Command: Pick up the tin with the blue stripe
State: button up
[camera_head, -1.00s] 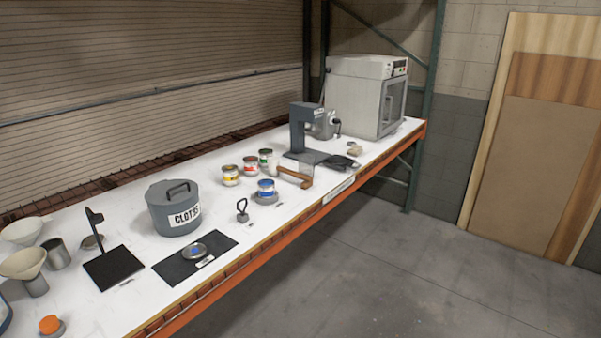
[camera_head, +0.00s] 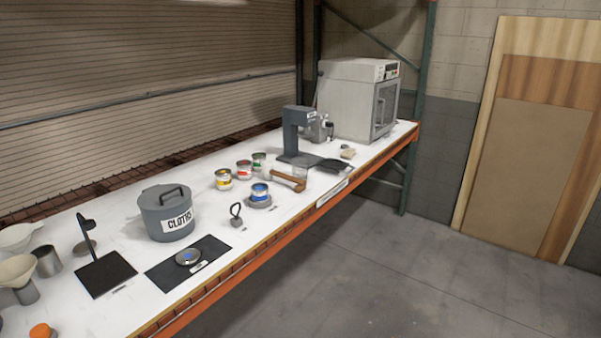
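The tin with the blue stripe (camera_head: 260,191) stands upright on the white bench, near its front edge, on a low grey round base (camera_head: 258,203). Its top shows blue. Behind it stand a yellow-striped tin (camera_head: 223,180), a red-striped tin (camera_head: 244,170) and a green-striped tin (camera_head: 259,162). My gripper is not in view, and nothing touches the blue-striped tin.
The bench (camera_head: 215,218) has an orange front rail. A grey CLOTHS bin (camera_head: 166,215) and a small weight with a looped handle (camera_head: 236,217) stand left of the tin. A wooden-handled tool (camera_head: 288,180) lies right of it. Open floor (camera_head: 400,270) lies in front.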

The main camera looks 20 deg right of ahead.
aim_at(260, 195)
jog(key=u, duration=1.15)
jog(key=k, duration=0.15)
jog(key=z, duration=3.05)
jog(key=i, duration=1.9)
